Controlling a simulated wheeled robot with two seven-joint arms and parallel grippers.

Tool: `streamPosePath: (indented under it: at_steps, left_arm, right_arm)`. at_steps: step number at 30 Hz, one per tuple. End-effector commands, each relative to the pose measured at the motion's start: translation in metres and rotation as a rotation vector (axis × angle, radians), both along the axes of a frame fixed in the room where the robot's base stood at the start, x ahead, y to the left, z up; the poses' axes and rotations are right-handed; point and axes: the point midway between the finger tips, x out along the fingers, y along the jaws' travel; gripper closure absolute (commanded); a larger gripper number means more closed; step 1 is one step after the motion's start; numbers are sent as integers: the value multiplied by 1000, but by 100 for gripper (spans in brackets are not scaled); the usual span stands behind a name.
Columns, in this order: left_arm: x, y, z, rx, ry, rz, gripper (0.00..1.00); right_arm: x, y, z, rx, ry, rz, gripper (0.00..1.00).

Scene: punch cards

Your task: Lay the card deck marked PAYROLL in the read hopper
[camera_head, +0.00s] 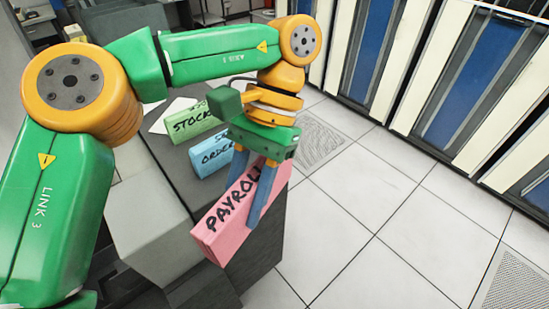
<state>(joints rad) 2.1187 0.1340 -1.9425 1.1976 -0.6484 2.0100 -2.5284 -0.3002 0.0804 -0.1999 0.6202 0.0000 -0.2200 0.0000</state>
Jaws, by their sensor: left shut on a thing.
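The pink card deck marked PAYROLL (221,222) is in my left gripper (247,192), which is shut on it with one blue-grey finger down its near face. The deck is tilted and sits over the near right edge of the dark grey cabinet top; I cannot tell whether it touches the surface. The finger covers part of the deck near the end of its lettering. I cannot pick out the read hopper with certainty. My right gripper is not in view.
A green deck marked STOCK (193,123) and a blue deck marked ORDER (211,155) stand on the dark cabinet top (168,165) behind the pink deck. Tall blue and white cabinets (374,50) line the back right. The tiled floor (385,215) at right is clear.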

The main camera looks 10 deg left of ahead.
Motion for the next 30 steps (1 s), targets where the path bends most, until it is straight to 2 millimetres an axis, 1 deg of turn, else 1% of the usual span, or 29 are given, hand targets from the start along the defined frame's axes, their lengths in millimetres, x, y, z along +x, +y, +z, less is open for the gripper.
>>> streamPosePath:
  at_steps: [2, 4, 9, 12, 16, 18, 20, 24, 27, 30]
  left_arm:
    - [2, 4, -5, -5, 6, 19, 100]
    - [7, 15, -20, -17, 15, 76, 100]
    - [18, 53, -73, -21, 18, 288, 100]
    - [19, 69, -93, -6, 8, 378, 100]
    - [20, 74, -100, 2, 1, 404, 100]
    - [19, 69, -97, 0, 0, 372, 100]
    - [18, 59, -91, -2, 1, 302, 100]
    - [11, 23, -68, 3, -3, 39, 100]
    - [6, 0, -53, 2, 0, -132, 100]
    - [3, -18, -42, 0, 2, -262, 100]
  right_arm:
    - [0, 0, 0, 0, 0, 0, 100]
    - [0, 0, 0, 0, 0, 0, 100]
    - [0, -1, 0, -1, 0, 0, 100]
    - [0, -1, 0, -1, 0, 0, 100]
    - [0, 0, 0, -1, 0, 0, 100]
    - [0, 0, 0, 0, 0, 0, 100]
    - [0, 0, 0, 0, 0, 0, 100]
    - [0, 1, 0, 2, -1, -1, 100]
    - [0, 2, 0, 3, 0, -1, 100]
    - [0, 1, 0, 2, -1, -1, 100]
